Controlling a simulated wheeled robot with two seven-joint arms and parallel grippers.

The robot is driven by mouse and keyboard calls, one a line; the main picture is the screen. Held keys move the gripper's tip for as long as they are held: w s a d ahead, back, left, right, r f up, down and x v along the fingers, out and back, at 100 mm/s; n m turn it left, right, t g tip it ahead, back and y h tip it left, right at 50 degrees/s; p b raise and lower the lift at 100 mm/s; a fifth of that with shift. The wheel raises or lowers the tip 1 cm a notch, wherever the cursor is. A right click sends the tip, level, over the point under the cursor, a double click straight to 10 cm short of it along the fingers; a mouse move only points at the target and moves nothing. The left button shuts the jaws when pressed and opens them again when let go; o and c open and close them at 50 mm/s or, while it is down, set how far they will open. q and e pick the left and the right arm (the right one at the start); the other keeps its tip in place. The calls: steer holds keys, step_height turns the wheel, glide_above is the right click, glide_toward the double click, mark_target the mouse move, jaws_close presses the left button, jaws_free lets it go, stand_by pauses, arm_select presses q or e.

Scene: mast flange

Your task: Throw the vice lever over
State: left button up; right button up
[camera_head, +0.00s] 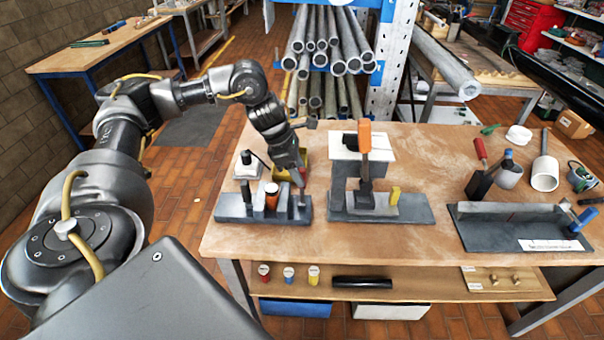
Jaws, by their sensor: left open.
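A grey fixture (235,207) with upright blocks, which looks like a small vice, stands at the left of the bench. A reddish-orange topped cylinder (271,197) sits between its blocks. A second grey fixture (420,208) stands to the right, with an upright lever that has an orange handle (364,136). Which lever is the vice's is not clear from this view. My right gripper is out of view.
A yellow bin (283,163) stands behind the left fixture, partly hidden by my arm. Bare wood (428,158) lies between. A pipe rack (328,60) stands behind.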

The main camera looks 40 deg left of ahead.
arm_select(q)
steer(key=shift+x, duration=0.8)
steer(key=shift+d+f, duration=0.1)
steer(key=shift+f, duration=0.2)
jaws_close()
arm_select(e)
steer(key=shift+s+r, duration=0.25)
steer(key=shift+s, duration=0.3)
